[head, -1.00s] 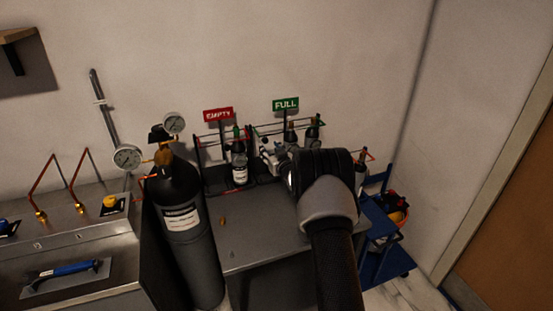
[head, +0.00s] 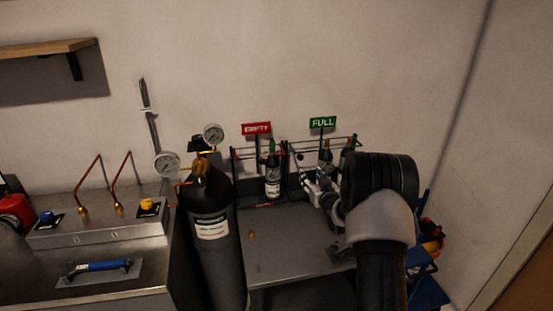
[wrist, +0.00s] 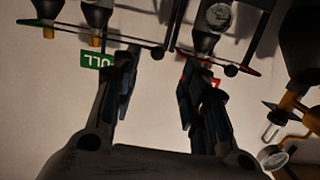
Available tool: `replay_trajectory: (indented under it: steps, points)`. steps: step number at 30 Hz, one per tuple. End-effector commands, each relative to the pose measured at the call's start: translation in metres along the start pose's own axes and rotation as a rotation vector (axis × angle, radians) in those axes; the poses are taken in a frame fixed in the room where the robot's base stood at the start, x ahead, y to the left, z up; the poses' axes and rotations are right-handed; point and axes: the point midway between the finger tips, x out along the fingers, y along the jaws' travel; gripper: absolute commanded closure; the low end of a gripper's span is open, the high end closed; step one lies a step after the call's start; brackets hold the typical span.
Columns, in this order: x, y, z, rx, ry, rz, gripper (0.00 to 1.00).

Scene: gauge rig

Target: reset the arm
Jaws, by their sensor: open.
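My gripper (wrist: 158,78) is open in the wrist view, with nothing between its fingers. In the head view my gripper (head: 318,188) is partly hidden by my arm and is in front of the rack under the green FULL sign (head: 322,123). Dark bottles (head: 325,158) stand in that rack. The wrist view looks upside down: the FULL sign (wrist: 97,60) shows inverted beside the left finger, and bottles (wrist: 218,15) hang along the top. I see no contact between the fingers and any bottle.
A tall black cylinder with gauges (head: 213,240) stands left of the grey table (head: 290,250). A bottle (head: 272,180) stands in the rack under the red EMPTY sign (head: 256,128). A steel bench (head: 60,270) with a blue-handled tool (head: 100,265) is further left. A blue cart (head: 428,292) is right.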

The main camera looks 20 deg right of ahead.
Motion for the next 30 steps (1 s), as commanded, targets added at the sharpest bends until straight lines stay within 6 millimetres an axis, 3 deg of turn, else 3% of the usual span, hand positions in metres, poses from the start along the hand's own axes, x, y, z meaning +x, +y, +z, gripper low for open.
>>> replay_trajectory:
  steps: [7,11,14,17,21,26,30]
  points:
    - [-0.002,-0.007,-0.013,-0.009,-0.019,0.003,0.59]
    - [-0.016,-0.029,-0.047,-0.033,-0.088,0.019,0.59]
    - [-0.041,-0.053,-0.077,-0.051,-0.174,0.035,0.59]
    - [-0.076,-0.078,-0.100,-0.063,-0.266,0.048,0.59]
    - [-0.139,-0.113,-0.120,-0.075,-0.395,0.051,0.59]
    - [-0.225,-0.149,-0.127,-0.082,-0.547,0.035,0.59]
    - [-0.309,-0.177,-0.118,-0.088,-0.682,-0.002,0.59]
